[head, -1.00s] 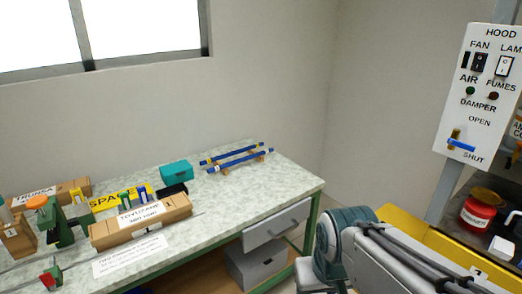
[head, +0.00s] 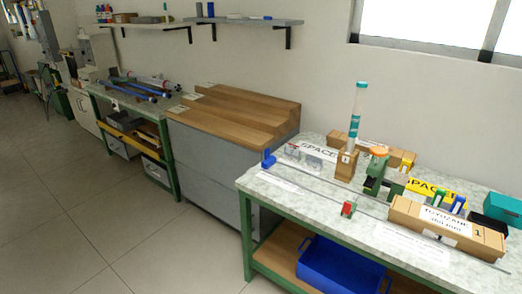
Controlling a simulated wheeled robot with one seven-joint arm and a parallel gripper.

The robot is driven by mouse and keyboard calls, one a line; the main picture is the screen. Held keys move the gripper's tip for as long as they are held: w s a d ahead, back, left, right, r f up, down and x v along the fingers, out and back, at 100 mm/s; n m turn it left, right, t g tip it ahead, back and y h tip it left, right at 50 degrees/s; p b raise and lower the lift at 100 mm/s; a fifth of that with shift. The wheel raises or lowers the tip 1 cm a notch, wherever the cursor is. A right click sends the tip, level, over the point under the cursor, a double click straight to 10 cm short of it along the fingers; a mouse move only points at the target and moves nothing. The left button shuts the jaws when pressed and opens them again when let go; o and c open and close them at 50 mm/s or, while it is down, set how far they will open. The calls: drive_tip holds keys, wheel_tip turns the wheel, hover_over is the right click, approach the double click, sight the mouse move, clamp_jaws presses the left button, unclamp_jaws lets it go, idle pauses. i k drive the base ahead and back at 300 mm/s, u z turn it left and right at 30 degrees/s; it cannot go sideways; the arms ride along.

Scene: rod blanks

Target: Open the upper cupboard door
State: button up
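I see no door that I can make out for certain as the upper cupboard door. A grey cabinet (head: 205,165) with a stepped wooden top (head: 228,112) stands mid-picture against the wall. Its front shows large plain grey panels, and I cannot tell whether they are doors or drawers. A pale cabinet-like unit (head: 83,108) stands farther left, partly hidden by the far bench. My gripper is not in the picture.
A green-framed bench (head: 262,190) at the right carries boxes and a clamp, with a blue bin (head: 340,268) below. A far green bench (head: 150,108) holds rods. Shelves (head: 245,22) hang above. The tiled floor (head: 75,210) at left is clear.

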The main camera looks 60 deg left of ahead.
sight(223, 161)
drive_tip(key=u, duration=2.5)
drive_tip(key=i, duration=1.3)
drive_tip(key=u, duration=0.5)
drive_tip(key=i, duration=0.95)
drive_tip(key=u, duration=0.1)
